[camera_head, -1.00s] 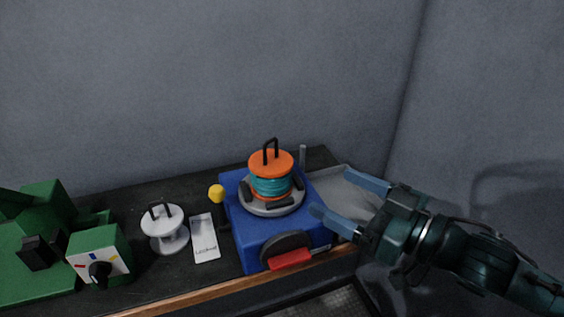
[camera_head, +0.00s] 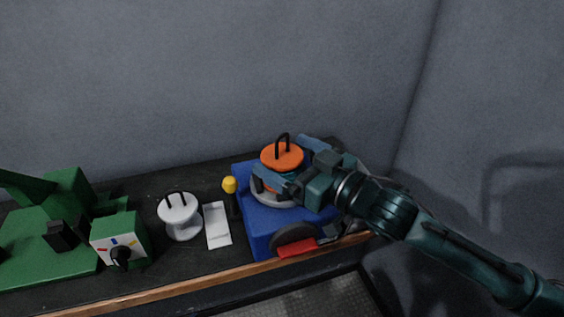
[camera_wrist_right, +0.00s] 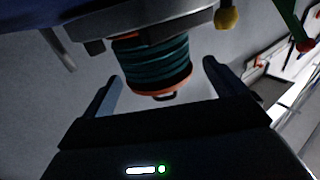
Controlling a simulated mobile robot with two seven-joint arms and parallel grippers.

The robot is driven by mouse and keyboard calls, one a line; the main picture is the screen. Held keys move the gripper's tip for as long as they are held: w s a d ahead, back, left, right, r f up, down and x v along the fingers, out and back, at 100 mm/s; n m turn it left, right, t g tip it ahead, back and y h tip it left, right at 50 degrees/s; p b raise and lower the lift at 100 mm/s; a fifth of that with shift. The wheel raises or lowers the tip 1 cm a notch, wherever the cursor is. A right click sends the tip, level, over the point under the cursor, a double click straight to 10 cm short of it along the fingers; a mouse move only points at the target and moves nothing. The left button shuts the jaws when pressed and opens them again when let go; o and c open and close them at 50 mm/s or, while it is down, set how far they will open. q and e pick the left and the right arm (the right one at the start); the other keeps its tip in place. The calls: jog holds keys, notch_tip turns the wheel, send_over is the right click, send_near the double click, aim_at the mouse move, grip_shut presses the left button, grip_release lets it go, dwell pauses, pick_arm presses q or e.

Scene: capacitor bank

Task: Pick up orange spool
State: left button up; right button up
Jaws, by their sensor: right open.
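The orange spool (camera_head: 281,154), with teal wire and a black loop handle on top, sits on the grey round plate of the blue machine. It also shows in the wrist view (camera_wrist_right: 152,62), upside down, with its teal winding and orange flange. My right gripper (camera_head: 279,156) is open, with its blue fingers on either side of the spool. In the wrist view the spool lies between the two fingers, with gaps visible; I see no grip on it. The gripper hides part of the spool's lower right. My left gripper is not in view.
The blue machine (camera_head: 256,222) has a red lever (camera_head: 297,248) at its front and a yellow knob (camera_head: 229,185) at its left. A white spool (camera_head: 180,216), a label card (camera_head: 217,225) and a green machine (camera_head: 120,240) stand left on the dark bench.

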jog(key=c, duration=1.1)
jog(key=shift+o, duration=0.2)
jog(key=shift+r, duration=0.1)
